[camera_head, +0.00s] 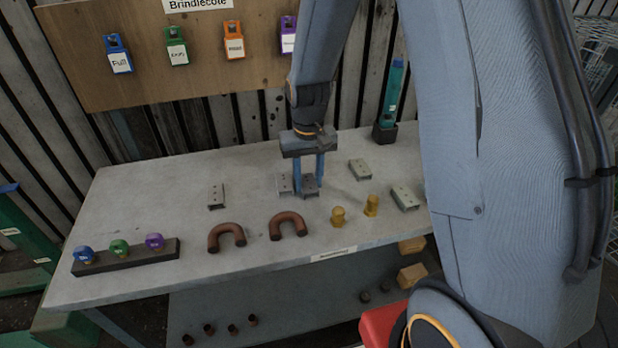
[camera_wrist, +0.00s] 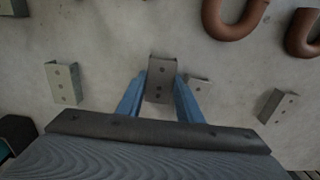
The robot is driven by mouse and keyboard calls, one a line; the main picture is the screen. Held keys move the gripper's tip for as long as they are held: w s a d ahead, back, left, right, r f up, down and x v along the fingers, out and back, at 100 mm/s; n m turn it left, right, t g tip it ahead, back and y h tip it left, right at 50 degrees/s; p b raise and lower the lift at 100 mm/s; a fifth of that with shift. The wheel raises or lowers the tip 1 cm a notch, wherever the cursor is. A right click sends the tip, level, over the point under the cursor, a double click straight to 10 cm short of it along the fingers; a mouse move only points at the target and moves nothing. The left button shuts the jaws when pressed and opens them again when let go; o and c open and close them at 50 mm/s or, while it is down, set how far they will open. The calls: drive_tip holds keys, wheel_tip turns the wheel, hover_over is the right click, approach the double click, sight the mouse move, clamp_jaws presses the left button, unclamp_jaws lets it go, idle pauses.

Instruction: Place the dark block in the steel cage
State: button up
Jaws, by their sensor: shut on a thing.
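The dark block (camera_head: 310,183) is a small dark grey piece with holes, at the back middle of the grey table. It also shows in the wrist view (camera_wrist: 161,82) between my two blue fingers. My gripper (camera_head: 308,178) points down and is shut on the block. The block is at or just above the table top; I cannot tell which. A wire mesh cage (camera_head: 598,32), which looks like the steel cage, stands at the far right edge of the head view, partly hidden behind my arm and cut by the frame.
Brown U-bends (camera_head: 288,224), yellow pegs (camera_head: 371,205) and a rack of coloured knobs (camera_head: 125,257) are on the table (camera_head: 140,195). A teal bottle (camera_head: 393,95) stands at the back.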

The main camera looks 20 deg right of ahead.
drive_tip(key=shift+f, duration=0.15)
drive_tip(key=o, duration=0.9)
drive_tip(key=shift+c, duration=0.2)
